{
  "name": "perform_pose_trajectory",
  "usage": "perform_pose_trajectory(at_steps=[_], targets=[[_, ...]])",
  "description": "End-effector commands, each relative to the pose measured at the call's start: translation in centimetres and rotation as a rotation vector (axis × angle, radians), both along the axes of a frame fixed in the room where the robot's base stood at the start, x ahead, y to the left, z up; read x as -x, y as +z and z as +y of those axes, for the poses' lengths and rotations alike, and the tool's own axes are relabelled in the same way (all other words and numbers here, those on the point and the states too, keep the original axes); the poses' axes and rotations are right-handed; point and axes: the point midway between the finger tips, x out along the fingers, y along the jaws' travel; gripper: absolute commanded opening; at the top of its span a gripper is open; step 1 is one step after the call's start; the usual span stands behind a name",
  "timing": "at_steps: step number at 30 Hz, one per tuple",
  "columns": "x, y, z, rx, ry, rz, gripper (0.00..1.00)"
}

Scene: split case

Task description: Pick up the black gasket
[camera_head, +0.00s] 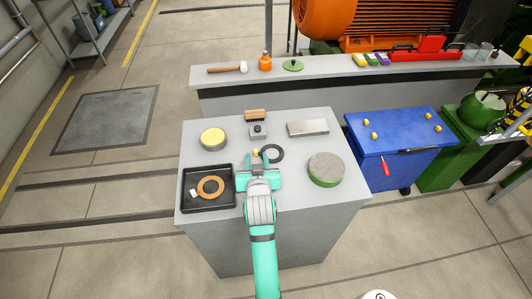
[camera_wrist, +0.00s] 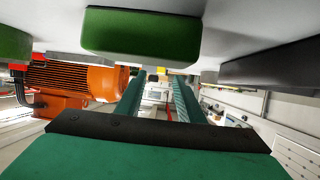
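The black gasket (camera_head: 281,154) is a flat dark ring lying on the grey table top, near the middle in the head view. My gripper (camera_head: 256,159) is low over the table, just left of and in front of the ring. Its two fingers are apart in the wrist view (camera_wrist: 158,80), with no part seen held between them. The right finger is close to the ring's left edge in the head view; I cannot tell whether they touch. I cannot make out the gasket in the wrist view. A small yellow thing (camera_head: 255,152) shows just beyond the fingertips.
On the grey table (camera_head: 300,200) are a black tray (camera_head: 208,208) with an orange ring (camera_head: 211,195) and a small white piece, a yellow-topped round part (camera_head: 213,138), a wooden brush (camera_head: 255,114), a grey plate (camera_head: 307,128) and a green-sided cylinder (camera_head: 326,168). A blue cart (camera_head: 400,150) stands right.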

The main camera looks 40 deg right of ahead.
Motion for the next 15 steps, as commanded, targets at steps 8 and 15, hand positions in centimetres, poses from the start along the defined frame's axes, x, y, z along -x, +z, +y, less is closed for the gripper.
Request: perform_pose_trajectory(at_steps=[8, 15], targets=[[-2.9, -1.2, -1.9, 0.0, 0.001, -0.001, 0.34], [-3.3, -1.4, -2.1, 0.001, 0.0, -0.001, 0.34]])
